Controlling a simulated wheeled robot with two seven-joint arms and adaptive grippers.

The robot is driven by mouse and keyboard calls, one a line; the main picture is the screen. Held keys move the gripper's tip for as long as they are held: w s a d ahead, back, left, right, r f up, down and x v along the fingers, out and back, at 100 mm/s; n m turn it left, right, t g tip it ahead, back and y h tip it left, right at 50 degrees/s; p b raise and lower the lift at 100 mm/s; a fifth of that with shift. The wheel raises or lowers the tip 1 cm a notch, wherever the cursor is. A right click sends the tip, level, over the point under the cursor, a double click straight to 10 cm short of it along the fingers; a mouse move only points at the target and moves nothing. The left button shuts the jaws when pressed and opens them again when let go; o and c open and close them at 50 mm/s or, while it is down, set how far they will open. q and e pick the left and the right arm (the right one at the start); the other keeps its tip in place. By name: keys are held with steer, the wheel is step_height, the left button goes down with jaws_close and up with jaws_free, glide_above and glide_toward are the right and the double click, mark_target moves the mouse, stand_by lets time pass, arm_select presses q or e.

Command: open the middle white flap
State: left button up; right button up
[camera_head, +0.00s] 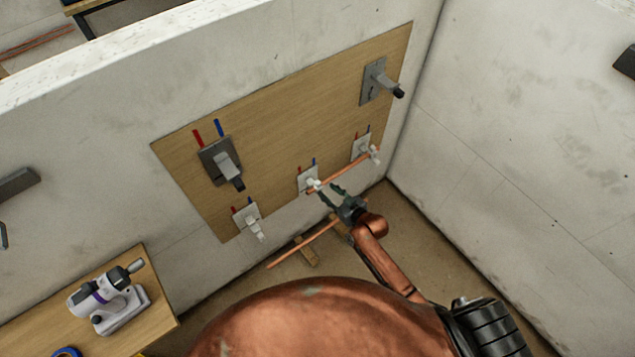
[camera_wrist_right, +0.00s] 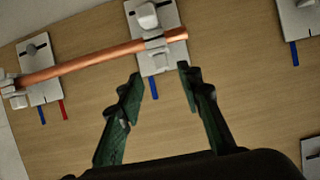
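The middle white flap (camera_head: 313,184) sits on a small pale plate low on the wooden board. It also shows at the top of the right wrist view (camera_wrist_right: 153,24). A copper pipe (camera_head: 343,170) runs from it to the right white flap (camera_head: 373,152). In the right wrist view a white band crosses the pipe near its end. My right gripper (camera_head: 331,193) is open and empty, its fingers pointing at the middle plate, one to each side of it in the right wrist view (camera_wrist_right: 158,78). I cannot tell whether they touch anything. My left gripper is not in view.
The left white flap (camera_head: 251,222) and two dark lever plates (camera_head: 221,162) (camera_head: 378,82) are on the same board (camera_head: 285,115). Another copper pipe (camera_head: 300,245) lies on wooden blocks below. A side wall stands close on the right. A table (camera_head: 150,325) holds a white tool (camera_head: 105,300).

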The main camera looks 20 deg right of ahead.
mark_target(318, 183)
steer(key=x, duration=0.2)
steer(key=b+x, duration=0.1)
steer(key=x, duration=0.2)
steer(key=r+b+x, duration=0.1)
steer(key=x, duration=0.2)
steer(key=shift+w+a, duration=0.1)
steer(key=shift+a, duration=0.05)
steer(key=shift+c, duration=0.5)
jaws_close()
